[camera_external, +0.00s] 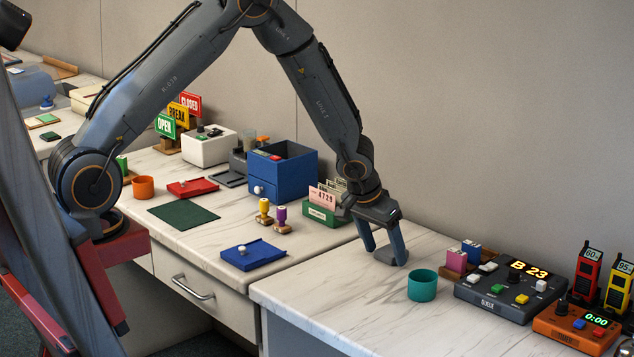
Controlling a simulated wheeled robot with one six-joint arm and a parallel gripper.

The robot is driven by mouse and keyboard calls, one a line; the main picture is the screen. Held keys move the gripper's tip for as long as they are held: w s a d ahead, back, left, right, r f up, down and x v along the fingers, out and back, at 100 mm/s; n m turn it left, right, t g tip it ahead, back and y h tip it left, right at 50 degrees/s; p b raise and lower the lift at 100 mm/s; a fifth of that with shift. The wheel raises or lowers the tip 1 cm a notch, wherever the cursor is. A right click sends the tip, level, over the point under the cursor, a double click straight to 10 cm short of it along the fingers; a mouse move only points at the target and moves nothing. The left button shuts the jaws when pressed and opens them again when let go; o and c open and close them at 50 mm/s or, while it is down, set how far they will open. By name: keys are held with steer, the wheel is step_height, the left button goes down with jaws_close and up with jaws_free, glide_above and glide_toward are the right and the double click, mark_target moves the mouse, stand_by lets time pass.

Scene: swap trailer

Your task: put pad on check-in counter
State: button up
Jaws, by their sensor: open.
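My gripper (385,252) is open and points down over the near right counter (330,300), its fingertips close to the top. A small dark grey flat piece (388,258) shows at the fingertips; I cannot tell whether it is an object or a part of my gripper. Several flat things could be the pad: a blue one with a white knob (262,253) at the middle counter's front, a red one (190,188) farther back, and a dark green mat (184,215). The middle counter (215,244) adjoins the right one. No label marks the check-in counter.
A teal cup (422,286) stands just right of my gripper. Beyond it are a queue box (513,287), an orange timer (577,328) and two radios. A green card holder (326,212), two stamps and a blue drawer box (283,172) stand behind left. The right counter's front left is clear.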

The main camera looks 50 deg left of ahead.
steer(key=shift+r+p, duration=0.3)
steer(key=v, duration=1)
steer(key=s+a+r+g, duration=0.1)
steer(key=s+a, duration=0.3)
steer(key=s, duration=0.5)
steer(key=s+a+r+g, duration=0.1)
steer(key=s+a, duration=0.3)
steer(key=s, duration=0.5)
steer(key=s+a+r+g+b, duration=0.1)
steer(key=s+a, duration=0.4)
steer(key=s, duration=0.4)
steer(key=shift+s+g, duration=0.35)
steer(key=shift+g, duration=0.05)
